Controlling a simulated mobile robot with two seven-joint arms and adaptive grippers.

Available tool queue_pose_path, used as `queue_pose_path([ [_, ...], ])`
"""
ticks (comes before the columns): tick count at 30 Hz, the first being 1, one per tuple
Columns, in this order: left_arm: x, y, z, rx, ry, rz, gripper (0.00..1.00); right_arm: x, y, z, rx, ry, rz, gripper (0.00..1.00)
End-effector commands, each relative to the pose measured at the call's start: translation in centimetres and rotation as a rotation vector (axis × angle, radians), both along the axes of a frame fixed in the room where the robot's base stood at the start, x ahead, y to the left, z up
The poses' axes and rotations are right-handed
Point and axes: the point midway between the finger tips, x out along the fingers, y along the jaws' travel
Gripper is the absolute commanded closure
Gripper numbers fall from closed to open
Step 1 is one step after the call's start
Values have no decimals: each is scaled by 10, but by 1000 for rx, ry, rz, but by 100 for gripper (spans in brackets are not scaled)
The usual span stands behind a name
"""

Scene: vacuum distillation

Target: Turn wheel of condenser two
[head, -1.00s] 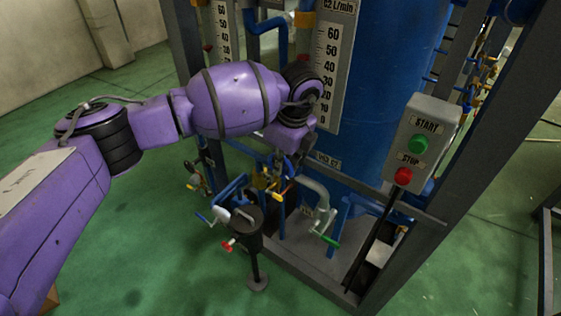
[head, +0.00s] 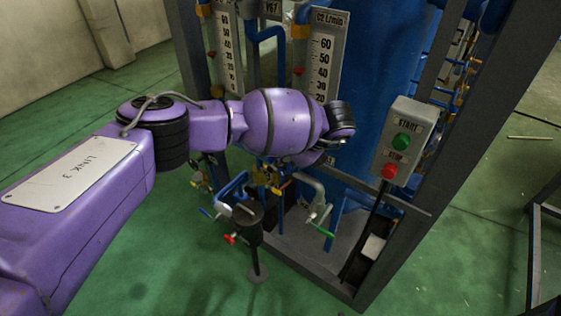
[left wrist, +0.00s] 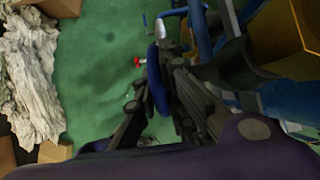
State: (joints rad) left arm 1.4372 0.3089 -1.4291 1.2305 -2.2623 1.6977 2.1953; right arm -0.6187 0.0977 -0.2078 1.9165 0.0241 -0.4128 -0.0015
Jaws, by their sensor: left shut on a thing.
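A blue wheel (left wrist: 157,82), seen nearly edge-on in the left wrist view, lies between the two dark fingers of my left gripper (left wrist: 161,74). The gripper is shut on its rim. In the head view my purple left arm reaches in from the left and hides the wheel and the fingers. The arm's end is in front of the lower part of the gauge marked C2 L/min (head: 321,65), beside the large blue column (head: 376,75). My right gripper is in neither view.
A control box (head: 403,140) with green START and red STOP buttons is to the right. Grey frame posts flank the rig. Green floor is open at left.

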Motion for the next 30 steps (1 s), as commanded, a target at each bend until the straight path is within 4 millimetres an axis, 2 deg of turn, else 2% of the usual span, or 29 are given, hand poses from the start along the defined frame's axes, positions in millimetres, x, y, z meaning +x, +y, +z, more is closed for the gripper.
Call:
queue_pose_path([
  [6,0,0,0,-1,1,0,100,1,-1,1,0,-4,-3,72],
  [7,0,0,0,-2,1,0,89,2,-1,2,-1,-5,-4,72],
  [11,0,0,0,-2,1,0,72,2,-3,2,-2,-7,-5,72],
  [22,-1,-2,3,-2,1,-1,72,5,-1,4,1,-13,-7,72],
  [26,-6,-11,17,-4,-1,-2,72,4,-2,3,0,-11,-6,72],
  [30,-16,-24,41,-3,-2,-5,72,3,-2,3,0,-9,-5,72],
])
